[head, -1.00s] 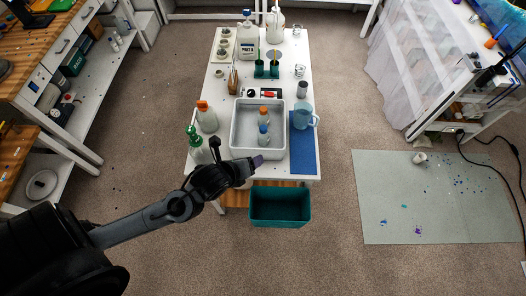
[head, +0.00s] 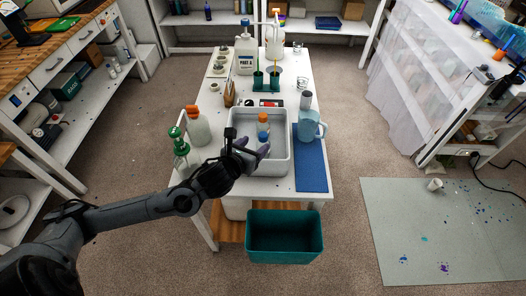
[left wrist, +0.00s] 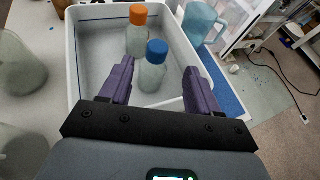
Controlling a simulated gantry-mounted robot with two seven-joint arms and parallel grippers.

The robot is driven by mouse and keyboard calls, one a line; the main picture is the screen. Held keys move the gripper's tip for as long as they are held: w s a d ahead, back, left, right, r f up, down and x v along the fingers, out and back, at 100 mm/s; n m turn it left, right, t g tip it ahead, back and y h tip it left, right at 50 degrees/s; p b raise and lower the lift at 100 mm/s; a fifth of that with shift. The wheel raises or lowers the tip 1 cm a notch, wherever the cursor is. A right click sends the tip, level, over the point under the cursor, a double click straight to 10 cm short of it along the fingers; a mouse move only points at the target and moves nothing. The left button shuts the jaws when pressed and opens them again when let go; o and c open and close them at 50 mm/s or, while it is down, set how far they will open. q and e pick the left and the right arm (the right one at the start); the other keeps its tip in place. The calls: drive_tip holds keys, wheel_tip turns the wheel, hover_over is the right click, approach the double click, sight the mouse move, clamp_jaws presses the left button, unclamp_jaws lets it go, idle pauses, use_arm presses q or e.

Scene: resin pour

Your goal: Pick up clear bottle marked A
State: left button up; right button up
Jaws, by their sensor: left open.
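Two small clear bottles with pale contents stand in the white tray (head: 286,165). The blue-capped bottle (head: 263,136) is nearer me and the orange-capped bottle (head: 263,118) is just behind it. No letter A can be read on either. My left gripper (head: 262,153) is open, with purple fingers, over the near part of the tray. In the left wrist view the blue-capped bottle (left wrist: 153,74) shows ahead, between the lines of the open fingers (left wrist: 160,68). The orange-capped bottle (left wrist: 138,38) stands beyond it. My right gripper is out of view.
A larger orange-capped bottle (head: 198,128) and a green-topped bottle (head: 180,150) stand left of the tray. A blue jug (head: 309,128) and blue mat (head: 312,172) are at its right. A jug labelled PART A (head: 246,55) stands farther back. A teal bin (head: 284,238) is below the near edge.

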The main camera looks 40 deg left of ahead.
sight(261, 138)
use_arm(q)
drive_tip(key=shift+a+x, duration=0.2)
drive_tip(key=shift+x, duration=3.85)
clamp_jaws()
